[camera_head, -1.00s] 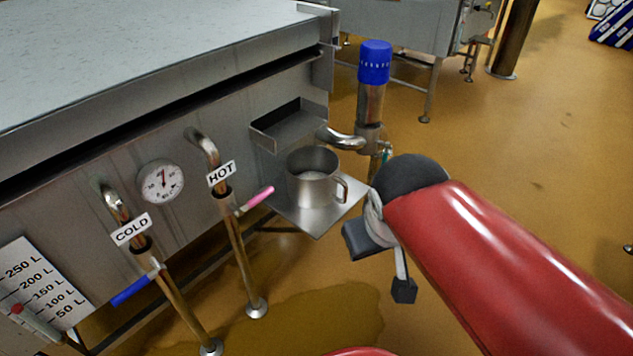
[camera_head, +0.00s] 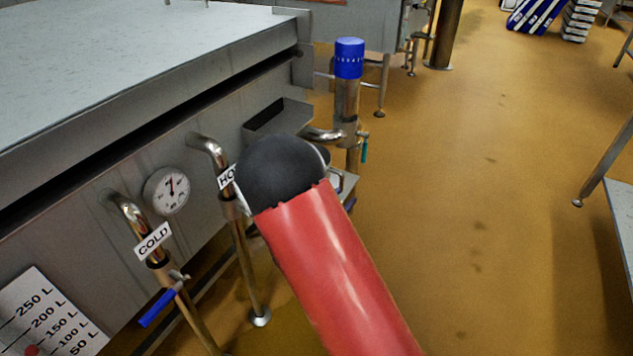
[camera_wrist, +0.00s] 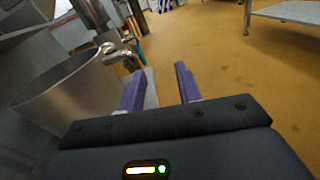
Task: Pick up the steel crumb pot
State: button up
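The steel crumb pot (camera_wrist: 68,95) is large at the left of the wrist view, its round open mouth facing up. A bent metal part, perhaps its handle, shows at its right side near my left finger. My gripper (camera_wrist: 160,82) is open, with two purple fingers apart and nothing seen between them. The pot is to the left of the fingers; I cannot tell whether the left one touches it. In the head view my red arm and its black joint hide nearly all of the pot and my gripper.
A small steel shelf (camera_head: 347,187) shows partly behind my arm. The blue-capped valve (camera_head: 348,95) stands close beyond it. The vat wall with hot and cold pipes (camera_head: 130,218) is to the left. Open brown floor (camera_head: 480,180) lies to the right.

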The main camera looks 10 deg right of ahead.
jog(key=shift+w+a+f+n+t+y, duration=0.25)
jog(key=shift+a+f+n+t+y, duration=0.1)
jog(key=shift+a+f+n+t, duration=0.15)
jog(key=shift+w+a+f+n+t+y, duration=0.25)
jog(key=shift+a+f+n+t+y, duration=0.15)
jog(key=shift+a+f+n, duration=0.2)
jog(key=shift+w+d, duration=0.15)
jog(key=shift+w, duration=0.15)
jog(key=x, duration=0.7)
jog(key=shift+w+a, duration=0.3)
grip_shut()
